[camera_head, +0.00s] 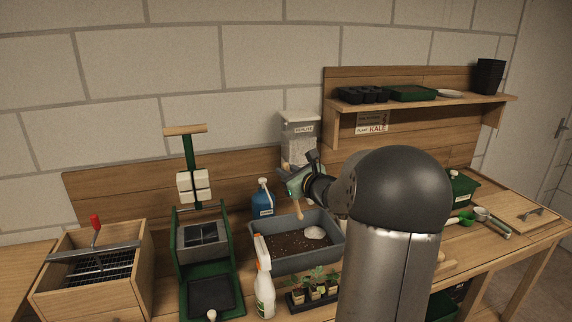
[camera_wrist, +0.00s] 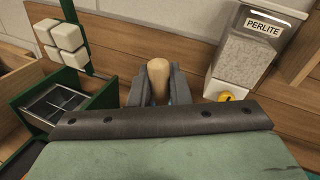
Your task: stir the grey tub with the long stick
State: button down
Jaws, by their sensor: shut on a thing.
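The grey tub (camera_head: 283,262) stands on the bench and holds brown soil with a white patch at its right side. My gripper (camera_wrist: 158,88) is shut on the long stick (camera_wrist: 158,72), whose rounded wooden end shows between the fingers in the wrist view. In the head view the stick (camera_head: 299,208) hangs below my gripper (camera_head: 297,186), over the back of the tub. I cannot tell whether its lower end touches the soil. My arm hides the tub's right side in part.
A perlite dispenser (camera_head: 299,140) stands behind the tub. A blue jug (camera_head: 262,198) is at its back left, a white spray bottle (camera_head: 264,285) at its front left, and a seedling tray (camera_head: 314,292) in front. A green press (camera_head: 208,262) stands to the left.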

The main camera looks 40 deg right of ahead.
notch_tip(320, 180, down, 15)
jog(key=b, duration=1.2)
jog(key=shift+r+b, duration=0.15)
jog(key=shift+b, duration=0.25)
jog(key=shift+a, duration=0.15)
